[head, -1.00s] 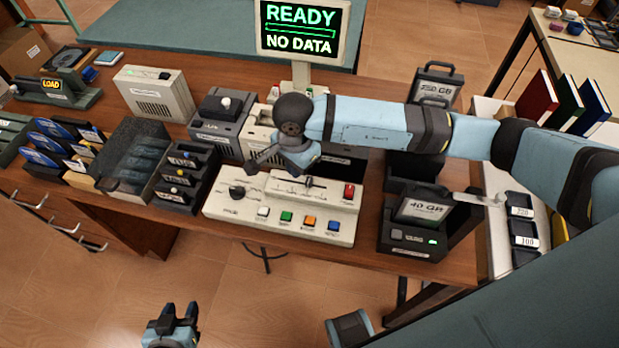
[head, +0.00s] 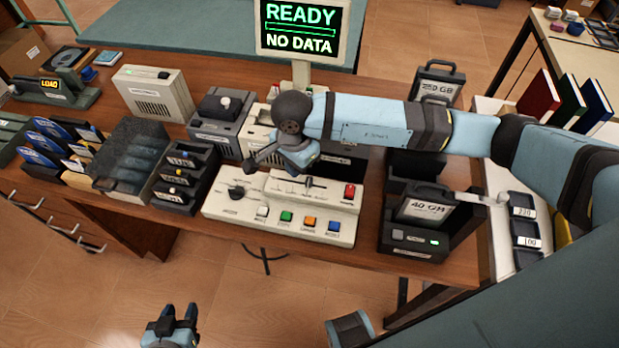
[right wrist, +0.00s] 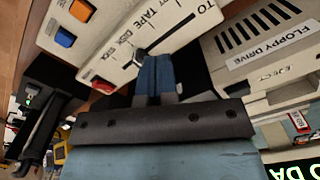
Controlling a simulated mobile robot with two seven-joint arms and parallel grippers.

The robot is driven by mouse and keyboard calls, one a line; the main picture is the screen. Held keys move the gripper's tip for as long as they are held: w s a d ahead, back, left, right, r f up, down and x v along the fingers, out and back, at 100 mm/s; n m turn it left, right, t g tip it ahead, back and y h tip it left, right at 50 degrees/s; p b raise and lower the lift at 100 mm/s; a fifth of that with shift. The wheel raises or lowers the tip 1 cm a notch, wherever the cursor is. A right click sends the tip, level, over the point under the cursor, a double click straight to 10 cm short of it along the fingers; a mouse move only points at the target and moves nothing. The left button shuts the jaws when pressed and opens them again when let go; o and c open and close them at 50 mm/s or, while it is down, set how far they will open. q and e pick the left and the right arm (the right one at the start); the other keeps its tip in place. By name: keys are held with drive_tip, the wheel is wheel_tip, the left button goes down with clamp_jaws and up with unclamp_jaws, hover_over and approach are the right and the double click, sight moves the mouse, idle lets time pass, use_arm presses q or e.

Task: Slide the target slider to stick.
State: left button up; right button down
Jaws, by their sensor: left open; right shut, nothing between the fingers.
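The cream control panel (head: 283,214) has a raised strip with a slot and a small dark slider handle (head: 312,183), towards the slot's right part. In the head view the right wrist hides part of the panel's back. My left gripper (head: 172,316) is open over the floor, away from the table.
A dark knob (head: 237,192), several coloured buttons and a red button (head: 350,192) are on the panel. The 40 GB drive dock (head: 412,238) stands to its right. Drive boxes and the screen (head: 300,28) reading "READY NO DATA" stand behind. Disk racks (head: 184,178) are at left.

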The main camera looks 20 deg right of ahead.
sight(309, 179)
drive_tip(key=shift+f+b, duration=1.45)
drive_tip(key=shift+f+b, duration=0.4)
idle(0.4)
drive_tip(key=shift+s+d, duration=0.5)
drive_tip(key=shift+d, duration=0.25)
drive_tip(key=shift+s+d, duration=0.45)
drive_tip(key=shift+d, duration=0.25)
idle(0.5)
drive_tip(key=shift+w+a+b, duration=0.15)
drive_tip(key=shift+a+b, duration=0.05)
drive_tip(key=shift+b, duration=0.2)
drive_tip(key=shift+r, duration=0.1)
drive_tip(key=shift+r+p, duration=1.4)
drive_tip(key=shift+r, duration=2)
